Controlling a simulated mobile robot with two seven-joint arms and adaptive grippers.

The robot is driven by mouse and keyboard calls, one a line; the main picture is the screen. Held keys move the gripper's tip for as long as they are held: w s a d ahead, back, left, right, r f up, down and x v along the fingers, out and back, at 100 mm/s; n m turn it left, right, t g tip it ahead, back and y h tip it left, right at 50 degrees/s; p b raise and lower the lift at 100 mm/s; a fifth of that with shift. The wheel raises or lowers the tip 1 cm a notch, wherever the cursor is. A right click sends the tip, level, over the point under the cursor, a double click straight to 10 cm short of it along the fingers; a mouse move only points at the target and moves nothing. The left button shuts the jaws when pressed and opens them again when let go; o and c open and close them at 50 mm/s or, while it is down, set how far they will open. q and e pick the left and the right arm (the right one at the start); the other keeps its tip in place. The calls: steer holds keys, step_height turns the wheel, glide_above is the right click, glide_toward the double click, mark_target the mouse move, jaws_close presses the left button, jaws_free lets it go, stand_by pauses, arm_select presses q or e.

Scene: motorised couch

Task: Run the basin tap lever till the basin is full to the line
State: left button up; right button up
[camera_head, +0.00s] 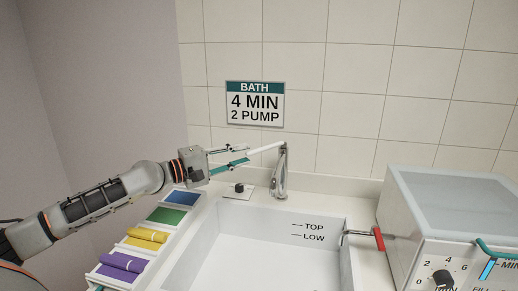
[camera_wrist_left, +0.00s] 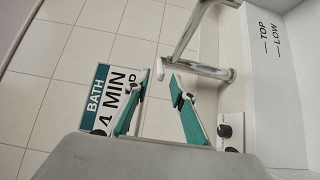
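The basin tap (camera_head: 280,175) is chrome and stands at the back edge of the white basin (camera_head: 335,258). Its pale lever (camera_head: 266,148) sticks out to the left. My left gripper (camera_head: 240,154) is open, with teal fingers apart, at the lever's left end. In the left wrist view, the lever's white tip (camera_wrist_left: 160,70) shows at the gap between the fingertips; I cannot tell whether they touch it. The basin wall carries TOP and LOW lines (camera_head: 308,231). I see no water on the visible basin floor.
A black knob (camera_head: 239,188) sits on the ledge left of the tap. Coloured rolls and cloths fill a rack (camera_head: 146,236) below my left arm. A red-handled lever (camera_head: 379,239) is at the basin's right. A grey-lidded machine (camera_head: 455,205) stands further right. A BATH sign (camera_head: 255,103) hangs behind.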

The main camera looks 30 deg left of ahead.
mark_target(258, 149)
arm_select(q)
steer(key=p+x, duration=0.1)
steer(key=x, duration=0.3)
steer(key=shift+w+d+r+p, duration=0.15)
steer(key=shift+w+d+p, duration=0.05)
steer(key=shift+p, duration=0.15)
steer(key=shift+x, duration=0.85)
steer(key=shift+w+f, duration=0.1)
steer(key=shift+f, duration=0.1)
arm_select(e)
steer(key=r, duration=0.1)
steer(key=w+r, duration=0.1)
steer(key=r, duration=0.1)
steer(key=shift+w+r, duration=0.1)
steer(key=shift+r, duration=0.15)
arm_select(q)
jaws_close()
arm_select(e)
steer(key=shift+f, duration=0.2)
